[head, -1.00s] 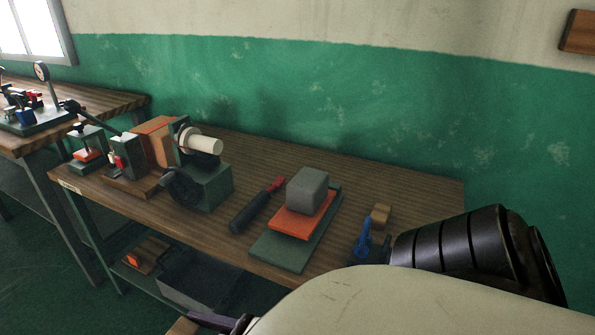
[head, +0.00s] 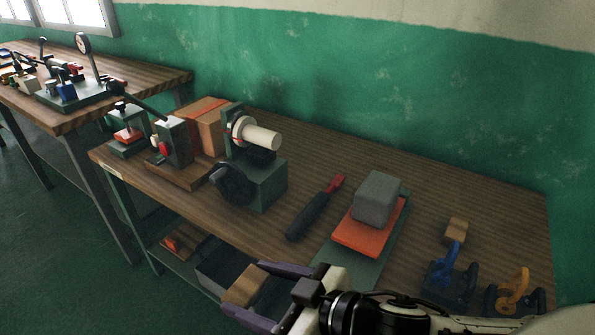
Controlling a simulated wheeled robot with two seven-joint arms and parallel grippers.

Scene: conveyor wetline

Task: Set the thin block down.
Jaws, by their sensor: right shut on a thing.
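The thin block (head: 243,287) is a tan, wood-coloured piece at the bottom centre of the head view. My right gripper (head: 246,285) is shut on it, with a purple-grey finger on each side. In the picture, the block overlaps the bench's front edge and the grey bin below; its exact height is hard to judge. Nothing is seen touching it from below. My left gripper is not in view.
A grey bin (head: 222,272) sits on the lower shelf.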

